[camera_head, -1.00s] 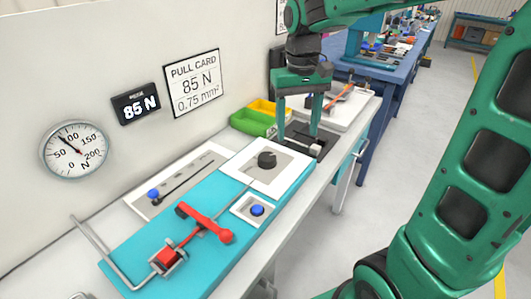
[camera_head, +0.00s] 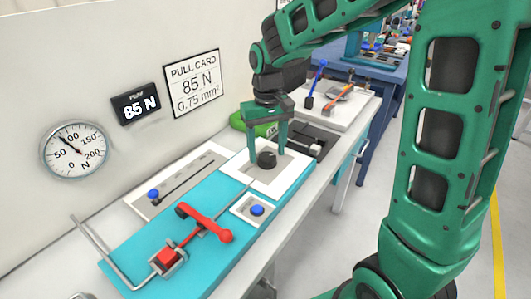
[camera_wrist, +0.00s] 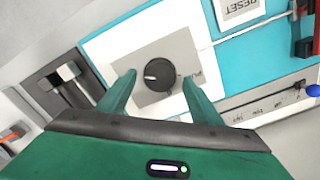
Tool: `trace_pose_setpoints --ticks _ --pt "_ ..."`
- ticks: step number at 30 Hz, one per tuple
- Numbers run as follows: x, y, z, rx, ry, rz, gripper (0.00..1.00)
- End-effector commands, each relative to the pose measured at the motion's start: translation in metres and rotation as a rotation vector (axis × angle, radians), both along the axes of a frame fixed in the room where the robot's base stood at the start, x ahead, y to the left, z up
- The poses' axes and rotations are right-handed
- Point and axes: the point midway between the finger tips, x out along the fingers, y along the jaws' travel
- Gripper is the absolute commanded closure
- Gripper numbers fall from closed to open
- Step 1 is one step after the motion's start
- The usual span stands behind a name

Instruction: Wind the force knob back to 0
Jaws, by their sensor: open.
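The force knob (camera_head: 266,160) is a round black knob on a grey plate with a white border, at the far end of the teal fixture (camera_head: 130,262). In the wrist view the knob (camera_wrist: 158,76) shows a white pointer mark toward the left. My gripper (camera_head: 266,152) is open above the knob. In the wrist view the fingers (camera_wrist: 158,88) stand either side of the knob, apart from it. The dial gauge (camera_head: 75,151) on the wall has its needle near 85, and the display (camera_head: 136,103) reads 85 N.
A pull card (camera_head: 192,83) on the wall reads 85 N, 0.75 mm². A red lever (camera_head: 205,223) and a blue button (camera_head: 257,211) are on the fixture.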

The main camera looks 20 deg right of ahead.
Motion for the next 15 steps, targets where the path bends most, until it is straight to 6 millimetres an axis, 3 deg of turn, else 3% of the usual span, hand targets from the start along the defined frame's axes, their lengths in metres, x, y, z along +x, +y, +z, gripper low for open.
trace_pose_setpoints --ticks 6,14,15 --pt "-0.0003 0.0 -0.0131 0.0 0.0 0.0 0.41" --pt "-0.0002 0.0 -0.0139 0.0 0.0 0.0 0.41" --pt "-0.0002 0.0 -0.0139 0.0 0.0 0.0 0.48"
